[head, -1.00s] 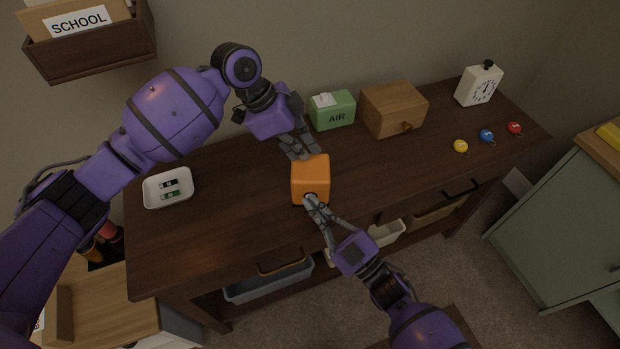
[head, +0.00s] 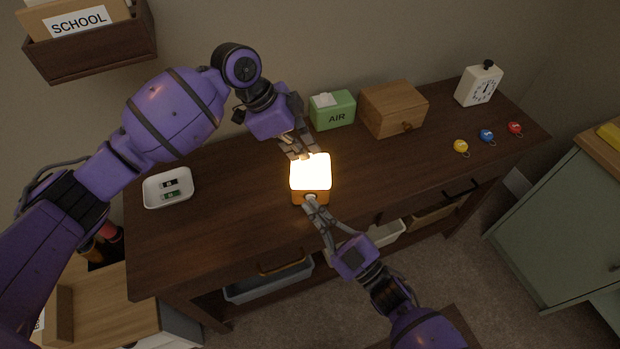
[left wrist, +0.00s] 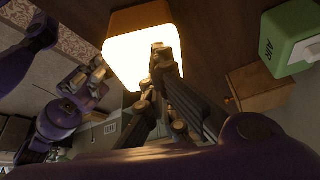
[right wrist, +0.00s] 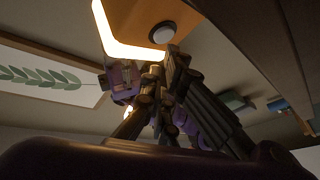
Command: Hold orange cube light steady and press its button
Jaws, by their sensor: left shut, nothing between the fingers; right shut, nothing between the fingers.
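The orange cube light (head: 311,173) stands on the dark wooden desk (head: 235,215), its top glowing bright white-yellow. It also shows in the left wrist view (left wrist: 140,55) and the right wrist view (right wrist: 130,22). Its round grey button (right wrist: 162,33) is on the side facing my right gripper. My left gripper (head: 302,153) is shut, with its fingertips at the cube's far side; contact is hard to confirm. My right gripper (head: 310,201) is shut and empty, its fingertips close to the button side. In the right wrist view the fingertips sit just below the button.
Yellow, blue and red small items (head: 487,136) lie at right. A white tray (head: 168,188) sits at left. The desk beside the cube is clear.

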